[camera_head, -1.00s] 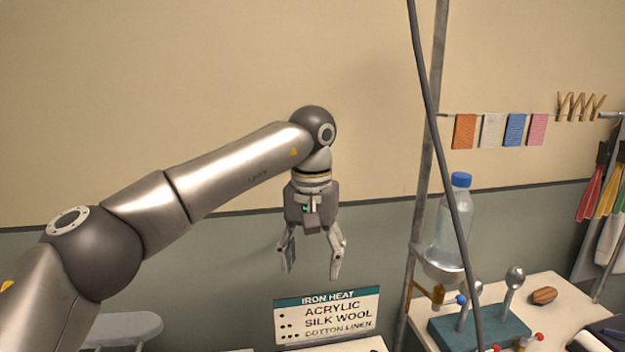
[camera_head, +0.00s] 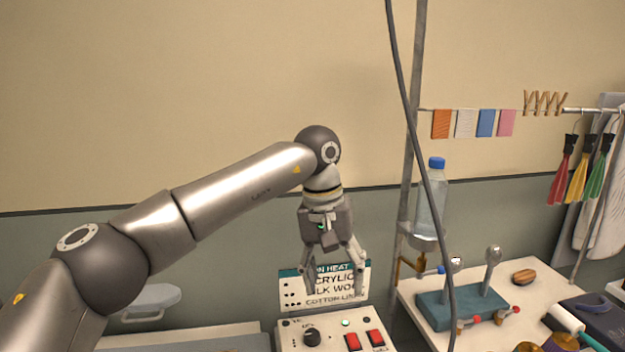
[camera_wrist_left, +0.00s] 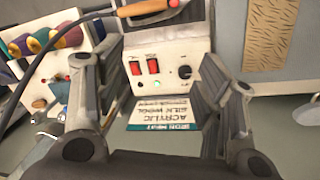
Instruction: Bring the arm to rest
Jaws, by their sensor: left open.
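My left gripper (camera_head: 334,284) hangs from my left arm in the head view, fingers pointing down and spread, with nothing between them. It is in front of the iron heat sign (camera_head: 350,290) and covers part of its lettering. In the left wrist view the two fingers (camera_wrist_left: 165,95) stand apart, with the sign (camera_wrist_left: 160,113) and the control box (camera_wrist_left: 160,65) seen between them. My right gripper is in neither view.
The control box (camera_head: 322,341) with a black knob and two red switches stands below the gripper. A dark cable (camera_head: 405,100) hangs by a metal post. A water bottle (camera_head: 431,205) and a teal block with metal knobs (camera_head: 462,309) are to the right. The wall at upper left is clear.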

